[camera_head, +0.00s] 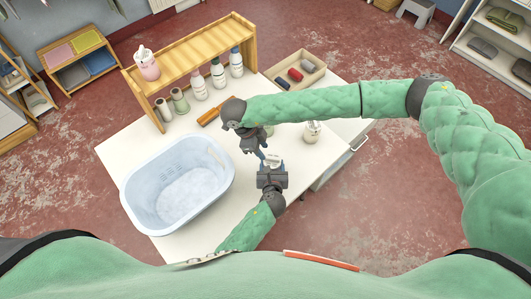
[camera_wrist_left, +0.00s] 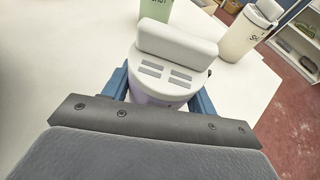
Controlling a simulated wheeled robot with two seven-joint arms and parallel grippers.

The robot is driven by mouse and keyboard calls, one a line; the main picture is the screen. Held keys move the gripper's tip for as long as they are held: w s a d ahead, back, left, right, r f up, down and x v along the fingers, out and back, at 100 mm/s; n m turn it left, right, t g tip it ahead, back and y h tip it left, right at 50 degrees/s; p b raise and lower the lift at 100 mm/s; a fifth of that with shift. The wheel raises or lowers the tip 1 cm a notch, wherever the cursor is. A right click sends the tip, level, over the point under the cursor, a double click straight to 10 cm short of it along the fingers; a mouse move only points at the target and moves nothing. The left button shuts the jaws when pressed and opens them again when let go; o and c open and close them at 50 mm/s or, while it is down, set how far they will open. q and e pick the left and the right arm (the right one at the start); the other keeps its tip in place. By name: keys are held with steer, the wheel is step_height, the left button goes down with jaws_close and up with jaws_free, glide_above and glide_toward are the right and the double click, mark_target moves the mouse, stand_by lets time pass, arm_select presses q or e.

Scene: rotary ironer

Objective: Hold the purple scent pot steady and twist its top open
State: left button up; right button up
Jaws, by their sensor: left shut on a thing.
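The purple scent pot (camera_wrist_left: 158,75) has a pale purple body and a white top with a raised bar and grey slots. It stands upright between the blue fingers of my left gripper (camera_wrist_left: 158,92), which is shut on its body. In the head view the pot's white top (camera_head: 273,160) shows just beyond my left gripper (camera_head: 272,172). My right gripper (camera_head: 261,153) points down close beside the top. It does not show in the left wrist view, and its finger gap is too small to make out.
A blue-white laundry basket (camera_head: 180,186) stands on the left of the white table. A cream pot (camera_head: 312,132) and a green pot (camera_wrist_left: 157,10) stand near the held pot. Several bottles line a wooden rack (camera_head: 195,55) behind. A wooden tray (camera_head: 295,72) is at the back right.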

steer(key=v, duration=0.7)
steer(key=shift+r, duration=0.25)
steer(key=shift+a, duration=0.1)
arm_select(q)
steer(key=o, duration=1.2)
steer(key=shift+c, duration=0.2)
steer(key=shift+s, duration=0.1)
